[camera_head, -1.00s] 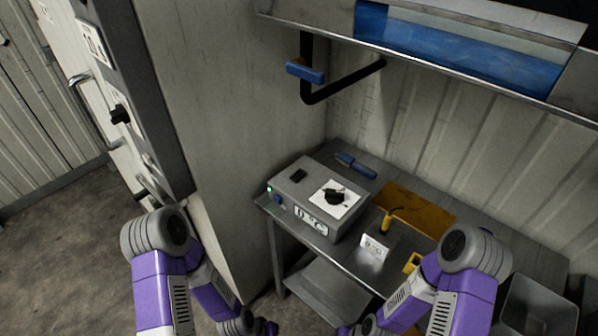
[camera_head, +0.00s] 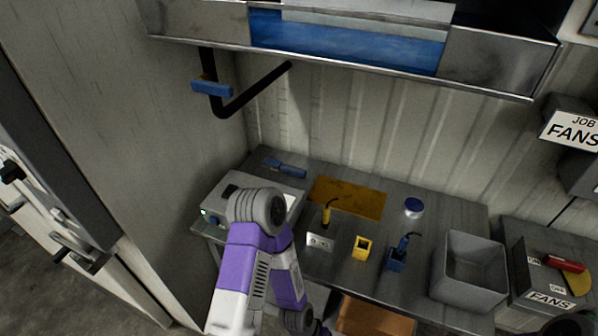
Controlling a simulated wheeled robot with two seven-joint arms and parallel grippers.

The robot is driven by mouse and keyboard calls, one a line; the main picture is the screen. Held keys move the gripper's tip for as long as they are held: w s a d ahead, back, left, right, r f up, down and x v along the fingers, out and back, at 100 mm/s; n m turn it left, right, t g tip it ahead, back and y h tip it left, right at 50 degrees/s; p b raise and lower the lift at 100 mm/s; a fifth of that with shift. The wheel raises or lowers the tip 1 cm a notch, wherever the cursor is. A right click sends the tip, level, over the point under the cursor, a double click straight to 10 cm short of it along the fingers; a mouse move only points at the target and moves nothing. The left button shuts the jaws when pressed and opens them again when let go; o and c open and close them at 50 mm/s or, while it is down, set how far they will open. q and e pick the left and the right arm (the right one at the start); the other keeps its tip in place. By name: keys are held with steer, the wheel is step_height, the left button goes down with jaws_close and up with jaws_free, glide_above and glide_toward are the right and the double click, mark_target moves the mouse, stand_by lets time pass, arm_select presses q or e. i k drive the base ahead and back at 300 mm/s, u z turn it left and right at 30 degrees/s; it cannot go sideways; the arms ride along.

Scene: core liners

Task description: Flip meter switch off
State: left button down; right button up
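The grey meter box (camera_head: 210,196) sits at the left end of the metal workbench. A small green light (camera_head: 204,212) glows on its front, beside a blue part (camera_head: 214,221). A dark rocker-like switch (camera_head: 230,191) is on its top at the left; I cannot tell its position. My arm, by its shape the left one, covers the box's knob and front display. The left arm runs down to the bottom edge, where its gripper is out of frame. My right gripper is not in view.
A blue-handled black pipe (camera_head: 212,88) and a metal shelf (camera_head: 350,68) hang above. A FANS box (camera_head: 548,300) stands at right.

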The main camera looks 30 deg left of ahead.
mark_target(230, 189)
steer(key=z, duration=0.5)
steer(key=k, duration=0.9)
steer(key=u, duration=0.85)
steer(key=i, duration=0.5)
steer(key=u, duration=0.05)
